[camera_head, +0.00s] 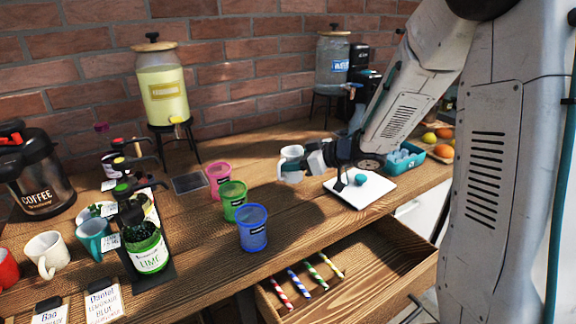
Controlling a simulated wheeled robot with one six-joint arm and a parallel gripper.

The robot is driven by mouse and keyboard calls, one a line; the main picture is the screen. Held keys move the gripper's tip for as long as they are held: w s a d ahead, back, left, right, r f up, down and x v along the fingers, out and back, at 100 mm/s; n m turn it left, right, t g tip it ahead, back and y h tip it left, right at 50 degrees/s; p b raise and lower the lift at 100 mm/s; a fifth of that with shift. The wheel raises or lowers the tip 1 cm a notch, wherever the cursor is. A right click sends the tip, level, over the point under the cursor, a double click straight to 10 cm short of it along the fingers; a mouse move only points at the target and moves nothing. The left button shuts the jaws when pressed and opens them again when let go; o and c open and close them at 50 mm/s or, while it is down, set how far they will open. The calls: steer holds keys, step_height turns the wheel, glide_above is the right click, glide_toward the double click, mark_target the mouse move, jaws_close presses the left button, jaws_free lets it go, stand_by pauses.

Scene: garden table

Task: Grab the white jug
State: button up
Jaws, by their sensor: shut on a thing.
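The white jug (291,153) is near the middle of the table, to the right of and behind the colored cups. Its handle side faces left. My gripper (300,163) reaches in from the right and is shut on the jug; its fingers cover part of the jug's right and lower side. I cannot tell whether the jug's base touches the table.
Pink (219,180), green (233,200) and blue (253,228) cups stand left of the jug. A white scale (378,193) with a teal object is on the right, near a blue egg carton (397,166). An open drawer (385,262) with several striped straws juts out below.

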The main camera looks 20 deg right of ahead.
steer(key=shift+s+d+r, duration=0.25)
steer(key=shift+s+d, duration=1.05)
steer(key=shift+d, duration=0.75)
steer(key=shift+s+d+r, duration=0.2)
steer(key=shift+s+d, duration=1.15)
steer(key=shift+d, duration=0.75)
steer(key=shift+s+d+r, duration=0.25)
steer(key=shift+s+d, duration=1.05)
steer(key=shift+d, duration=0.75)
